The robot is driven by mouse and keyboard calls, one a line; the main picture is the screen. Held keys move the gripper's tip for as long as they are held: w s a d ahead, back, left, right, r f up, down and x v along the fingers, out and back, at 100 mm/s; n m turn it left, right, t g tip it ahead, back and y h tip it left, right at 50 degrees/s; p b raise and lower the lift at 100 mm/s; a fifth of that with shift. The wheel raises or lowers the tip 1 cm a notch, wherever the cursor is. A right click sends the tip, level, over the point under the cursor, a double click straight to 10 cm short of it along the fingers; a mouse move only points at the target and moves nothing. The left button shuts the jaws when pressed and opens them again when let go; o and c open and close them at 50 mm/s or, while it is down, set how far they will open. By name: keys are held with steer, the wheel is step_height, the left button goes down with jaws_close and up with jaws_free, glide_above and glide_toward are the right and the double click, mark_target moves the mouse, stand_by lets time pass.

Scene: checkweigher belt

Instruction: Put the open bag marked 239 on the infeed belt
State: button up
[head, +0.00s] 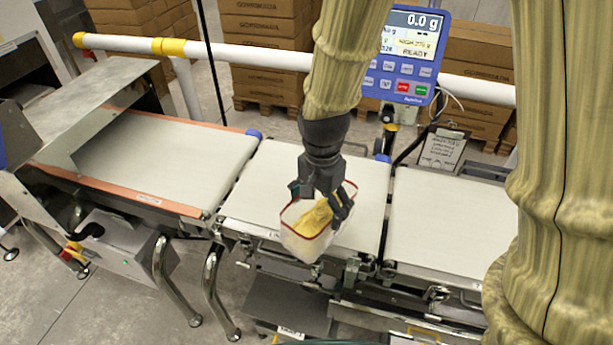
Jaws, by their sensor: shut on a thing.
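My gripper (321,198) points down over the middle belt section and is shut on an open bag (302,245). The bag is whitish and clear with a red rim, and yellow contents show in its open top. It hangs roughly upright at the front edge of the middle belt (262,190). I cannot tell whether its bottom touches the belt. No number is readable on the bag. Three pale belt sections lie in a row: left (160,150), middle and right (455,225). No readable label shows which is the infeed belt.
A blue weight display (408,55) reading 0.0 g stands behind the belts. A clipboard (441,148) hangs behind the right belt. A metal hood (95,110) covers the left end. A white rail (235,55) and stacked cartons (262,28) are behind. The left and right belts look clear.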

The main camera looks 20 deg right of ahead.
steer(key=shift+w+d+f+p, duration=0.25)
steer(key=shift+w+f+p, duration=0.65)
steer(key=shift+w, duration=1.55)
steer(key=shift+w+d+f+p, duration=0.3)
steer(key=shift+w+f+p, duration=0.6)
steer(key=shift+w, duration=1.55)
steer(key=shift+w+d+f+p, duration=0.25)
steer(key=shift+w+f+p, duration=0.65)
steer(key=shift+w, duration=1.55)
steer(key=shift+r, duration=0.15)
steer(key=o, duration=1.3)
steer(key=shift+r, duration=0.2)
step_height(320, 180, up, 12)
steer(key=b, duration=0.3)
